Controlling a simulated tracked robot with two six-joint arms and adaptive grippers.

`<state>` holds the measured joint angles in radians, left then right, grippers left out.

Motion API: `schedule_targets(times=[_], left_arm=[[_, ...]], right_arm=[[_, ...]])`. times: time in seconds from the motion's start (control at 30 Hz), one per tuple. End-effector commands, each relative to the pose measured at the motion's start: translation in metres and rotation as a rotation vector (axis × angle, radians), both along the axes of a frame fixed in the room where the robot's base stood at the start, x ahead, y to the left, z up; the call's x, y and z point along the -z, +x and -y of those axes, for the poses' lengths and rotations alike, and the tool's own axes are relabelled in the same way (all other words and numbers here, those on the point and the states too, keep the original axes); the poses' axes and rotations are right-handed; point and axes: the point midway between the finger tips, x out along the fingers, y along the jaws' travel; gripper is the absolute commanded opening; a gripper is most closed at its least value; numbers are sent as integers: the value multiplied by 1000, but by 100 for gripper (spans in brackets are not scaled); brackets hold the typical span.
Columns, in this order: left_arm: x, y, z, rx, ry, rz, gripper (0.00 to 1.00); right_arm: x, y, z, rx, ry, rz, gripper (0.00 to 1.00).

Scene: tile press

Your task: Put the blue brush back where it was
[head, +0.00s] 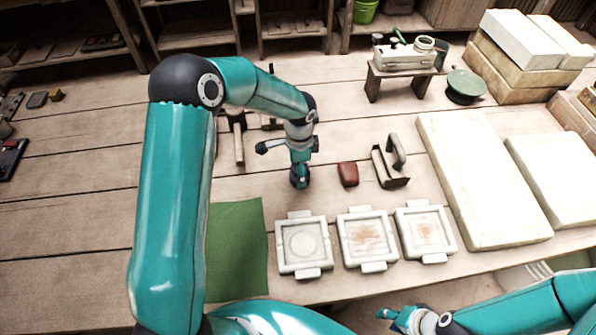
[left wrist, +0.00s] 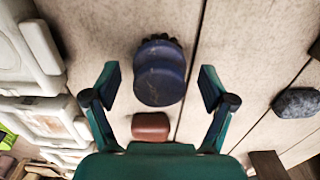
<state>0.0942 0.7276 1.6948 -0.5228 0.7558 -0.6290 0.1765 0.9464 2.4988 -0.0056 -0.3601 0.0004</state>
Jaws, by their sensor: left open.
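The blue brush (head: 300,178) stands on the wooden worktop, below my left gripper (head: 299,150) and partly covered by it in the head view. In the left wrist view the brush (left wrist: 158,76) shows a round dark blue top with dark bristles at its far edge. It lies between the spread fingers of my left gripper (left wrist: 159,85), with a gap on both sides. The left gripper is open and empty. My right gripper (head: 398,317) is low at the front edge, away from the brush; its jaws are too unclear to judge.
A red-brown block (head: 348,174) lies just right of the brush. Several white tile moulds, one being the left mould (head: 303,246), line the front beside a green mat (head: 238,250). A dark holder (head: 388,168) and a large white slab (head: 478,180) stand to the right.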

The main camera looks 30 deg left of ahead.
Motion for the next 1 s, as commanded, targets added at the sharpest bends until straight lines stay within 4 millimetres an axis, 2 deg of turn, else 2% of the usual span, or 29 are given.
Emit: schedule_targets(times=[0.3, 0.5, 0.7, 1.0], left_arm=[[-64, 1, 0, -1, -1, 6, 83], [-93, 1, 1, 0, -1, 2, 83], [-103, 0, 0, 0, -1, 1, 83], [-103, 0, 0, 0, -1, -1, 83]], right_arm=[[6, 0, 0, 0, 0, 0, 40], [8, 0, 0, 0, 0, 0, 40], [8, 0, 0, 0, 0, 0, 40], [8, 0, 0, 0, 0, 0, 40]])
